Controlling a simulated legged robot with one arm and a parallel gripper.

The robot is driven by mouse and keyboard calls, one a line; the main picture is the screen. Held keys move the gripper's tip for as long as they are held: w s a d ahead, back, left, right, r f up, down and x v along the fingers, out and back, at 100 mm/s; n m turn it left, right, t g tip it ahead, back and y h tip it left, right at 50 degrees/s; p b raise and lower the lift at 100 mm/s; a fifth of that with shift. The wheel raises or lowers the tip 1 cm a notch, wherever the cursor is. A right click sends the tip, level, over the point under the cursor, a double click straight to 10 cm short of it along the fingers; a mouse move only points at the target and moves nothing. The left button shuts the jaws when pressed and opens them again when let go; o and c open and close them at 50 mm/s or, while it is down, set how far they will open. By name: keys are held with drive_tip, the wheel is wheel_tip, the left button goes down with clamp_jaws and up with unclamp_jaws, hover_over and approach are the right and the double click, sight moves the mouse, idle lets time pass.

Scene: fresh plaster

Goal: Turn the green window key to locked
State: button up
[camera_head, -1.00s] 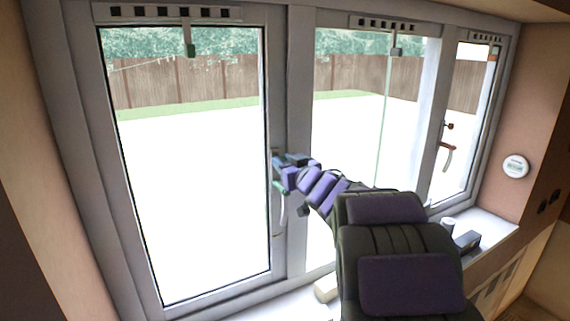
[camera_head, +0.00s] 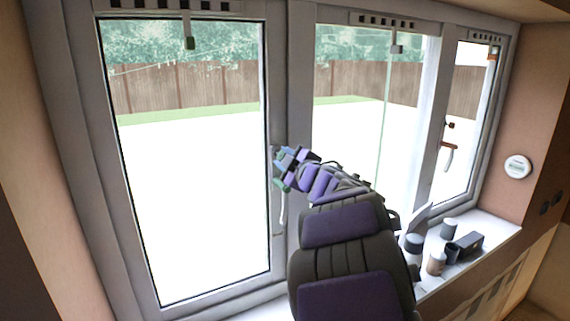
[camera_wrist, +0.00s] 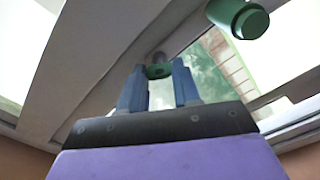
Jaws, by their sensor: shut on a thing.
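The green window key (camera_wrist: 158,71) shows in the wrist view between the two blue fingers of my gripper (camera_wrist: 159,75). My gripper is shut on it, with a finger on each side. In the head view, my gripper (camera_head: 285,160) is at the post between the left and middle panes, and it mostly hides the key there. A window handle with a green hub (camera_head: 279,185) and a pale lever hanging down is just below my gripper. That green hub (camera_wrist: 240,17) is large at the top right of the wrist view. Whether the key stands at locked cannot be told.
The right window has an orange-brown handle (camera_head: 448,146). Pots (camera_head: 436,263) and a dark box (camera_head: 469,244) stand on the right of the sill. A round white dial (camera_head: 517,167) is on the right wall. My arm covers the middle of the sill.

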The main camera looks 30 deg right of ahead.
drive_tip(key=n+b, duration=0.1)
drive_tip(key=n, duration=0.1)
drive_tip(key=n+b, duration=0.1)
drive_tip(key=n, duration=0.1)
drive_tip(key=n+b, duration=0.1)
drive_tip(key=n, duration=0.1)
drive_tip(key=shift+d+f, duration=0.1)
drive_tip(key=shift+f, duration=0.2)
drive_tip(key=shift+n, duration=0.4)
drive_tip(key=o, duration=1.1)
drive_tip(key=shift+w+r, duration=0.1)
drive_tip(key=shift+w, duration=0.05)
drive_tip(key=shift+c, duration=0.2)
drive_tip(key=shift+s+r, duration=0.1)
drive_tip(key=shift+s, duration=0.15)
drive_tip(key=s, duration=1.7)
drive_tip(key=shift+d+b, duration=0.25)
drive_tip(key=shift+b, duration=0.1)
drive_tip(key=shift+w+d, duration=0.1)
